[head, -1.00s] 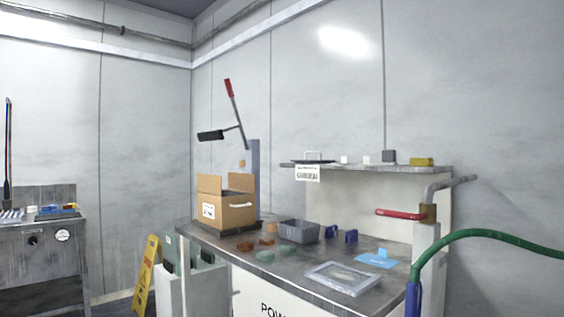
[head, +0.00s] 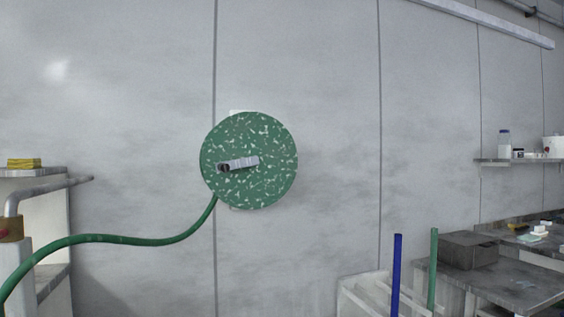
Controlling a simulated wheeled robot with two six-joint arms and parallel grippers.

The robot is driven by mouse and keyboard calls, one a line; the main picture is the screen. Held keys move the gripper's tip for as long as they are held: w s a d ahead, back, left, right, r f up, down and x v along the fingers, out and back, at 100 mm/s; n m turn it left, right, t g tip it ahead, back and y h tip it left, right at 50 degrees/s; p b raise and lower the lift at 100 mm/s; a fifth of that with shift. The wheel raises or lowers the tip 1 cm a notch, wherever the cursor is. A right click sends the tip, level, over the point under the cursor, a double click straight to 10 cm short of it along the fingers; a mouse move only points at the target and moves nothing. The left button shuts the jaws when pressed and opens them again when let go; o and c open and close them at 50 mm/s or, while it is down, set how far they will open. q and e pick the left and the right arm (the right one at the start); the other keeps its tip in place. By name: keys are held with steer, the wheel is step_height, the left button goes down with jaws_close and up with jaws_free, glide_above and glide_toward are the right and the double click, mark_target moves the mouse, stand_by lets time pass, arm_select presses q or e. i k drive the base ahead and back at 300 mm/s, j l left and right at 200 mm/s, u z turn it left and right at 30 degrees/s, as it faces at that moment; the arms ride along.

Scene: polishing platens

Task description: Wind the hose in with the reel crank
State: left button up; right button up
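The hose reel (head: 268,185) is a round green speckled disc on the grey wall, near the middle of the head view. Its crank (head: 243,162) is a short light grey arm across the disc's face, with a dark knob at its left end. The green hose (head: 130,240) leaves the reel's lower left edge. It sags leftward and runs down out of the picture at the lower left. Neither of my grippers shows in the view.
A bench with a shelf, a yellow block (head: 24,163) and a bent grey pipe (head: 50,188) stands at the left edge. At lower right are a pale bin (head: 352,300), blue (head: 397,275) and green (head: 433,270) poles, a dark box (head: 467,250) and benches. A shelf (head: 500,162) holds containers.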

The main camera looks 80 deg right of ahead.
mark_target(224, 167)
steer(key=i+z, duration=0.15)
steer(key=z, duration=2.1)
steer(key=j+z, duration=0.45)
